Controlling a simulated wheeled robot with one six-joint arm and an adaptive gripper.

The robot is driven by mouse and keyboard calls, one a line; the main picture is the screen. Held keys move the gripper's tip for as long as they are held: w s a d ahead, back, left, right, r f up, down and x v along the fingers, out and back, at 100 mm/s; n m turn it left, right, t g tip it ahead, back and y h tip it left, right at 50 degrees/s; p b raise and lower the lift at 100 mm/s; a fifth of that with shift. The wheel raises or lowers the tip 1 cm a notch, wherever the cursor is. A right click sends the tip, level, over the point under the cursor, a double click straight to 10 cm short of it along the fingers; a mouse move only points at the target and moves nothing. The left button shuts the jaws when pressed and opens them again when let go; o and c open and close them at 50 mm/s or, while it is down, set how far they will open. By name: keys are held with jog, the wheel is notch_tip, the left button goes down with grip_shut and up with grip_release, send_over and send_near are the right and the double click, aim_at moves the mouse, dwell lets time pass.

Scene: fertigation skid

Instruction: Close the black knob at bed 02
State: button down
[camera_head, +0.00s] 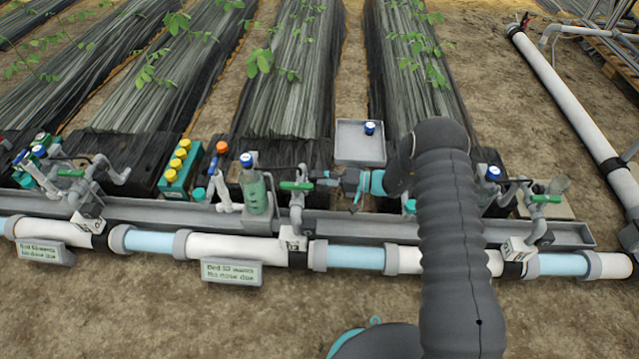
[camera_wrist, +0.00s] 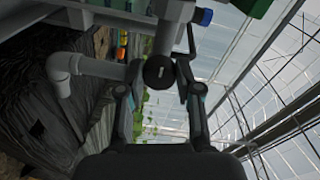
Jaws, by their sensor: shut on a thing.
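The black knob (camera_wrist: 160,72) sits in the middle of the wrist view, a dark round cap with a small pale mark, on grey pipework. My gripper (camera_wrist: 160,78) has one finger on each side of the knob and is shut on it. In the head view my gripper (camera_head: 328,181) reaches left to the middle riser, beside the green lever handle (camera_head: 297,186). The knob is mostly hidden there behind the fingers. A sign (camera_head: 232,273) stands in front of this riser; its bed number is too small to read surely.
A blue-capped bottle (camera_head: 256,192) stands just left of the riser. A grey tray (camera_head: 360,142) with a blue-capped vial (camera_head: 370,128) lies behind my gripper. A teal rack of yellow-capped bottles (camera_head: 178,166) is further left. The white and blue main pipe (camera_head: 355,257) runs along the front.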

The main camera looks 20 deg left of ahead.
jog(key=shift+w+m+g+h+b, duration=0.2)
jog(key=shift+m+b, duration=0.45)
jog(key=shift+m, duration=2.2)
jog(key=shift+s+m+g+h+b, duration=0.2)
jog(key=shift+m+b, duration=0.5)
jog(key=shift+m, duration=2.2)
jog(key=shift+w+m+g+b, duration=0.25)
jog(key=shift+m+b, duration=0.4)
jog(key=shift+m, duration=2.2)
jog(key=shift+s+g, duration=0.1)
jog(key=shift+g, duration=0.15)
jog(key=c, duration=0.8)
grip_release()
